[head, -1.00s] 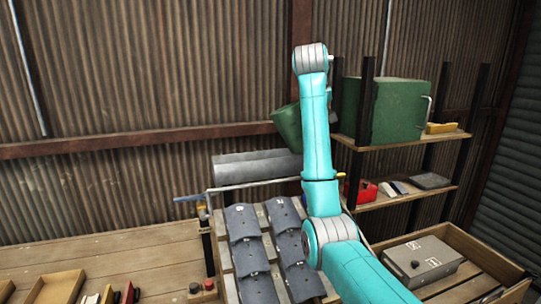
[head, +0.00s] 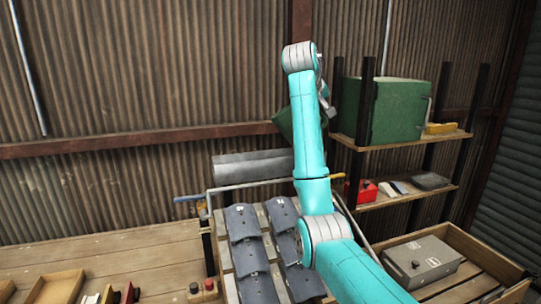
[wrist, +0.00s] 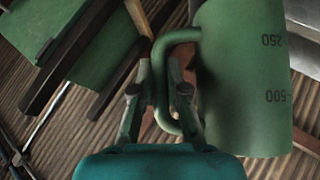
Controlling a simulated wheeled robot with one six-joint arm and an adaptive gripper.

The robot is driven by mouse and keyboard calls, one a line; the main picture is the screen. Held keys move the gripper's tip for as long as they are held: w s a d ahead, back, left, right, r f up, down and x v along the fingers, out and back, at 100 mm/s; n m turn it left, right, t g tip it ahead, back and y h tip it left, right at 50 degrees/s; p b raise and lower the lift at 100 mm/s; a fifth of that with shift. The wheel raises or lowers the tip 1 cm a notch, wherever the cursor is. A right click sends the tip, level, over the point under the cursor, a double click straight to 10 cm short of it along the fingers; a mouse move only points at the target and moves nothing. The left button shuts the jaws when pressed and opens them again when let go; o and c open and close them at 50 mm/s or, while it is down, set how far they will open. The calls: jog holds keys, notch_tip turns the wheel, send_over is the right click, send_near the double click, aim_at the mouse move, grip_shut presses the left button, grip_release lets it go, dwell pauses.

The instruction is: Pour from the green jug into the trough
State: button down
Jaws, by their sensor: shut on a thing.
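The green jug (head: 284,122) is in the air at the right end of the grey metal trough (head: 250,167), slightly above it. It is tilted to the left, and my arm hides its right part. In the wrist view the jug (wrist: 240,75) shows 250 and 500 marks and a looped handle. My gripper (wrist: 162,75) is shut on this handle. A grey metal surface, seemingly the trough (wrist: 305,45), shows at the right edge there. Whether anything flows from the jug is not visible.
A shelf holds a large green box (head: 397,108) close on the right, with a red item (head: 364,190) below. Grey curved plates (head: 245,245) hang in rows under the trough. A wooden crate (head: 475,245) holds a grey case. A corrugated wall stands behind.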

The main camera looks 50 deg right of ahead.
jog(key=shift+r, duration=0.25)
jog(key=shift+w+a+g, duration=0.1)
jog(key=shift+w+g, duration=0.05)
jog(key=shift+g, duration=0.15)
jog(key=shift+a+r+n+g+h, duration=0.1)
jog(key=shift+r+n+g+h, duration=0.2)
jog(key=shift+n+h, duration=0.15)
jog(key=shift+w, duration=0.15)
jog(key=shift+w+a+r+g+h, duration=0.1)
jog(key=shift+w+g+h, duration=0.05)
jog(key=shift+g+h, duration=0.2)
jog(key=shift+w+a+n, duration=0.1)
jog(key=shift+n, duration=0.15)
dwell(0.3)
jog(key=shift+w+a+r+g+h, duration=0.15)
jog(key=shift+g+h, duration=0.1)
jog(key=shift+h, duration=0.15)
jog(key=shift+w+a+n, duration=0.15)
jog(key=shift+w+n, duration=0.1)
jog(key=shift+n, duration=0.15)
